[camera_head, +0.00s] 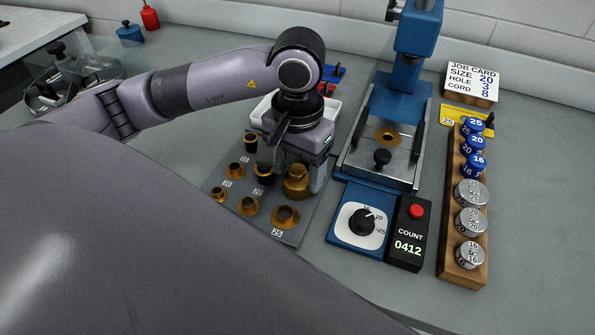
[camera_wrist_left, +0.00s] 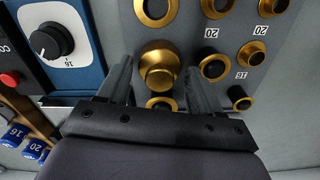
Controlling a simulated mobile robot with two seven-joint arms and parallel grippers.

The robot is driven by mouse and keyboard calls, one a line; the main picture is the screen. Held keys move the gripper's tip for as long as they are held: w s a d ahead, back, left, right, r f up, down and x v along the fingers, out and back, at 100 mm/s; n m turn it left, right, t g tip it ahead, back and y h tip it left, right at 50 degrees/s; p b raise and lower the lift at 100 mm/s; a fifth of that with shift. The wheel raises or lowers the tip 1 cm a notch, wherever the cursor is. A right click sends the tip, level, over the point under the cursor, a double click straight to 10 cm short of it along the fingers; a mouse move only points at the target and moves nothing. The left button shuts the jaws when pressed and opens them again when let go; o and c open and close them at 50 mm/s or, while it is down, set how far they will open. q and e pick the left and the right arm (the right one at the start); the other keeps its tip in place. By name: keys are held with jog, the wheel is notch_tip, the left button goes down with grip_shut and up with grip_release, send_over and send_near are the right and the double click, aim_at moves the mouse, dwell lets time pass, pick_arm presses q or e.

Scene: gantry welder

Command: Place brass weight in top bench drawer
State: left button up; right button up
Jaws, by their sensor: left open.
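The brass weight (camera_head: 297,181) is a squat gold piece with a round knob on top, standing upright on the grey plate of brass rings. My left gripper (camera_head: 293,174) is open and points down over it. In the left wrist view, the weight (camera_wrist_left: 158,68) sits between the two spread fingers of the gripper (camera_wrist_left: 160,82), with a gap on each side. I cannot tell how low the fingertips are. The top bench drawer does not show in either view. My right gripper is not in view.
The grey plate (camera_head: 280,235) holds several brass rings and dark cups. To its right stand a blue press (camera_head: 405,70), a dial box (camera_head: 362,226) and a counter (camera_head: 408,235). A wooden rack (camera_head: 449,240) of blue and silver pieces is farther right. Bench beyond it is clear.

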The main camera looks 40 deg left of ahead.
aim_at(298, 169)
pick_arm(q)
jog(key=shift+f, duration=0.65)
grip_shut()
jog(key=shift+r, duration=0.1)
notch_tip(298, 169, up, 20)
jog(key=p, duration=0.2)
jog(key=shift+p, duration=0.4)
